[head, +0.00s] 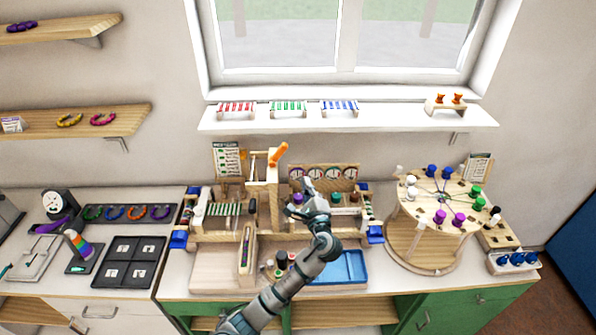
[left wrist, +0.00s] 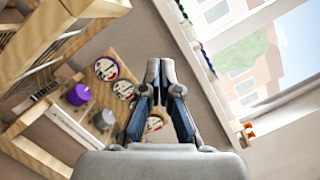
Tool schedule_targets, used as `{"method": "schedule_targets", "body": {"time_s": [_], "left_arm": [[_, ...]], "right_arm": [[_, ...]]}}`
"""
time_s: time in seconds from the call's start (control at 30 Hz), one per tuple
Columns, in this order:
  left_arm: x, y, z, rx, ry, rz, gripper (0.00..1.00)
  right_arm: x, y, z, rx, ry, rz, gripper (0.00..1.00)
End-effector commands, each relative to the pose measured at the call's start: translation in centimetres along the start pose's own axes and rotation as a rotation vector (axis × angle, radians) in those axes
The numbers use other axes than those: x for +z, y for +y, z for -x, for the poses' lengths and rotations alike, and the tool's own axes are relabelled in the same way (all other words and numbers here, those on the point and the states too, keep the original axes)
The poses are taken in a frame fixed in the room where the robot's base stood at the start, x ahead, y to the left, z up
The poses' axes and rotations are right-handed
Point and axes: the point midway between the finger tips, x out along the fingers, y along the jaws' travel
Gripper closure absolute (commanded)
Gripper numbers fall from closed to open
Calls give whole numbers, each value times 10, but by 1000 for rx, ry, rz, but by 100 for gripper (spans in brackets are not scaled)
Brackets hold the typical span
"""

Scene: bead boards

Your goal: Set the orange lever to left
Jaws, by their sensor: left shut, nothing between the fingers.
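The orange lever (head: 278,154) sits at the top of a wooden post (head: 262,185) at the back middle of the bench. Its upper end leans to the right in the head view. My left gripper (head: 306,188) is to the right of the lever and lower in the picture, apart from it, in front of the row of dials. Its fingers (left wrist: 160,68) are shut with nothing between them in the left wrist view. The lever cannot be made out in the left wrist view. My right gripper is not in view.
A wooden frame (left wrist: 62,42) stands close on the left in the left wrist view, with a purple knob (left wrist: 78,95) and a grey knob (left wrist: 104,118) below. A round turntable (head: 425,250) stands to the right. The window shelf (head: 390,119) is above.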

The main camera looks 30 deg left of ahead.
Motion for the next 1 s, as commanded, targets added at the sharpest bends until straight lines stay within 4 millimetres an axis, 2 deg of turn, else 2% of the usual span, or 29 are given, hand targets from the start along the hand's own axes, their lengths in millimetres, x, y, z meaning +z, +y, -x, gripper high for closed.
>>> {"method": "schedule_targets", "body": {"time_s": [0.47, 0.53, 0.7, 1.0], "left_arm": [[2, -3, -94, 1, -2, -1, 100], [16, -3, -95, -1, -1, 1, 100], [34, -1, -99, 0, 0, 1, 100], [38, 0, -100, 0, 1, 1, 100]], "right_arm": [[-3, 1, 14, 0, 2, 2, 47], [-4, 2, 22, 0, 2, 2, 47], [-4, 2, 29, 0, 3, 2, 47], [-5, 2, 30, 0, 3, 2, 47]]}}
